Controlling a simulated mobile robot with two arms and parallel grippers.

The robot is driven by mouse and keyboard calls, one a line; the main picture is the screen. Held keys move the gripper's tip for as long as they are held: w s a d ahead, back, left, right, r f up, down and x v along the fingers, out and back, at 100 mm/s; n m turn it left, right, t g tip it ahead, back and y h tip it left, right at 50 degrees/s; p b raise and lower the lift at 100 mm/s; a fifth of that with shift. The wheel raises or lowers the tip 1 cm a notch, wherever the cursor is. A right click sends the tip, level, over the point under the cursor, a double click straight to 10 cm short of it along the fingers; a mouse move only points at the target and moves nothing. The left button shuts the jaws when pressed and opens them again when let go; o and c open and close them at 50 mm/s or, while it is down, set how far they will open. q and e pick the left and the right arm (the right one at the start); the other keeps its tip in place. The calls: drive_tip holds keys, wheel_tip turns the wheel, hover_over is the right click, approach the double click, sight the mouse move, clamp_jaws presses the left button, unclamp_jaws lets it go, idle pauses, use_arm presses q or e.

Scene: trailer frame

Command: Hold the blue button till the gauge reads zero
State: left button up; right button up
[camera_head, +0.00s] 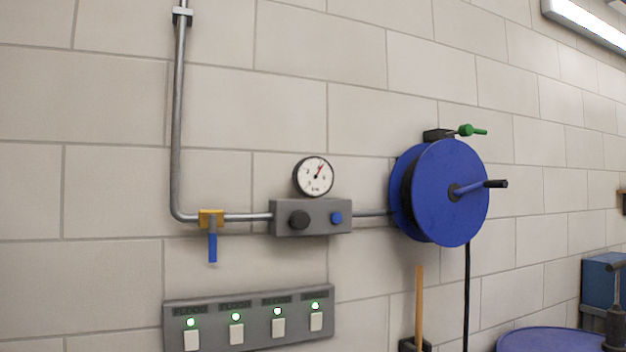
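The blue button (337,217) is a small round knob on the right of a grey box (313,228) on the wall. A larger black knob (299,219) sits to its left on the same box. The round white gauge (314,176) stands on top of the box. Its red needle points up and slightly right; its numbers are too small to read. Nothing touches the button. Neither of my grippers shows in the head view.
A metal pipe (180,120) with a blue-handled valve (212,245) joins the box from the left. A blue hose reel (450,190) with a crank is at the right. A switch panel (250,318) with green lights is below. A blue drum (550,341) stands lower right.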

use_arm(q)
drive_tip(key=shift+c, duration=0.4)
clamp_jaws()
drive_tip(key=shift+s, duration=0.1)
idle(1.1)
